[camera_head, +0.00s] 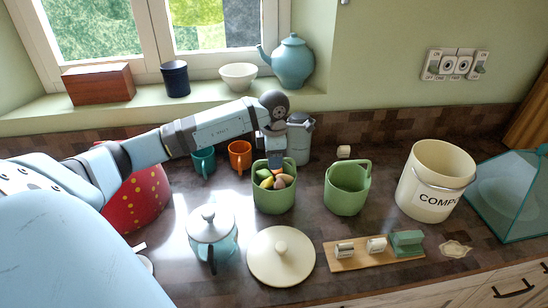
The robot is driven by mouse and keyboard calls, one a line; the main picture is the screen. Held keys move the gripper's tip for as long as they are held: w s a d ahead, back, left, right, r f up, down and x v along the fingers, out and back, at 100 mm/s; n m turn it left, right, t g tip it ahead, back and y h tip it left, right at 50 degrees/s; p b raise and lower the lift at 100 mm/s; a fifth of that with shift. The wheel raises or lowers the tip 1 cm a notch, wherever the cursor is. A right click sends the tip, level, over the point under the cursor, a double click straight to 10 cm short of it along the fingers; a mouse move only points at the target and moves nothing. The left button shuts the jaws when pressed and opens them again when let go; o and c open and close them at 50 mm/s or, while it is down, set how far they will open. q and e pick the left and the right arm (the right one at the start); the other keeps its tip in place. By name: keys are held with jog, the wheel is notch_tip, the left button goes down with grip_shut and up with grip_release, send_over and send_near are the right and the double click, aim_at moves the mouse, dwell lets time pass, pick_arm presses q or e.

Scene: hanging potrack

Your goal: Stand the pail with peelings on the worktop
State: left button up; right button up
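A green pail (273,198) with peelings (275,181) in it is upright at the middle of the dark worktop (340,236). Its base appears to be on the worktop, though a small gap cannot be ruled out. My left gripper (276,166) reaches down from above to the back rim of this pail. Its fingertips are partly hidden by the pail and the peelings, so I cannot tell whether they grip the rim or handle. My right gripper is not in view.
A second green pail (345,196) and a cream compost bin (424,199) stand to the right. In front lie a cream lid (262,262) and a wooden board (349,258). A glass pot (212,240) is at front left. Mugs (240,155) and a grey canister (300,146) stand behind.

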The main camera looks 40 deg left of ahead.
pick_arm(q)
jog(key=shift+r, duration=0.45)
notch_tip(320, 180, up, 11)
jog(key=b, duration=0.2)
jog(key=shift+r, duration=0.15)
